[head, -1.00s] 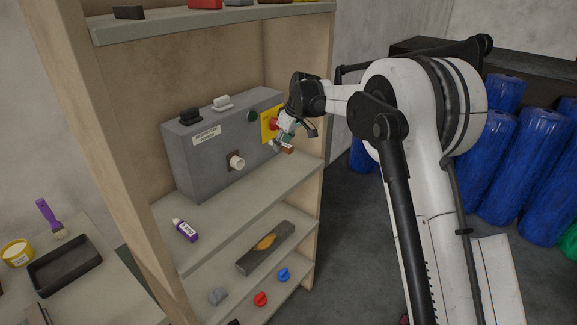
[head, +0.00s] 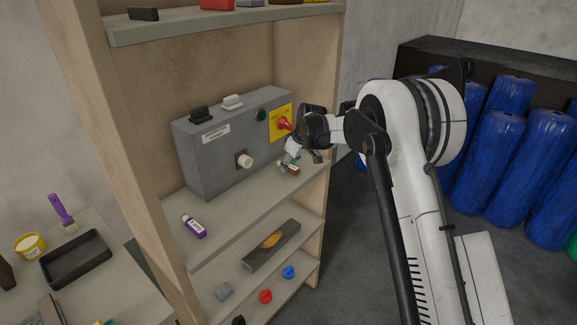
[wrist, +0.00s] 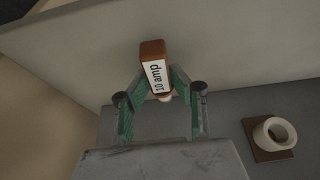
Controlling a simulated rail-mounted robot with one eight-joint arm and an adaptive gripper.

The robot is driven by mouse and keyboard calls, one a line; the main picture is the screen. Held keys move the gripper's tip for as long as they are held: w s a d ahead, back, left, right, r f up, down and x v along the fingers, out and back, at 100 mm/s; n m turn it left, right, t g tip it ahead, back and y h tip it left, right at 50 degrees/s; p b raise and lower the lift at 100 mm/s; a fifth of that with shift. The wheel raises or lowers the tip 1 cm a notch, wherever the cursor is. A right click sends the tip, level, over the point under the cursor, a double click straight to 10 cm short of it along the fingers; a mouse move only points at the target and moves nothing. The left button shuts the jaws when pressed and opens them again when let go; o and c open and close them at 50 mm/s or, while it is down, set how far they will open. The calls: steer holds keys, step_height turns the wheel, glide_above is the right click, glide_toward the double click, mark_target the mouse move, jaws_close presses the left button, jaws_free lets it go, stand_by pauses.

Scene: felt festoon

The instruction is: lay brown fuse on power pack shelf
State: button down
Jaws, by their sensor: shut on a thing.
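The brown fuse (head: 294,170) carries a white "10 amp" label in the wrist view (wrist: 154,66). My gripper (head: 288,164) is shut on it, with the green fingertips (wrist: 158,86) on either side of the fuse. The fuse is at the right end of the power pack shelf (head: 240,212), in front of the pack's right part. I cannot tell whether it touches the shelf. The grey power pack (head: 230,160) stands at the back of this shelf, with a red knob on a yellow plate (head: 281,122) above my gripper.
The shelf's middle is clear. The wooden side post (head: 334,100) stands close right of my gripper.

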steer(key=shift+f, duration=0.15)
steer(key=c, duration=1.5)
jaws_free()
steer(key=shift+c, duration=0.2)
steer(key=shift+r, duration=0.25)
steer(key=v, duration=1.2)
steer(key=shift+b, duration=0.45)
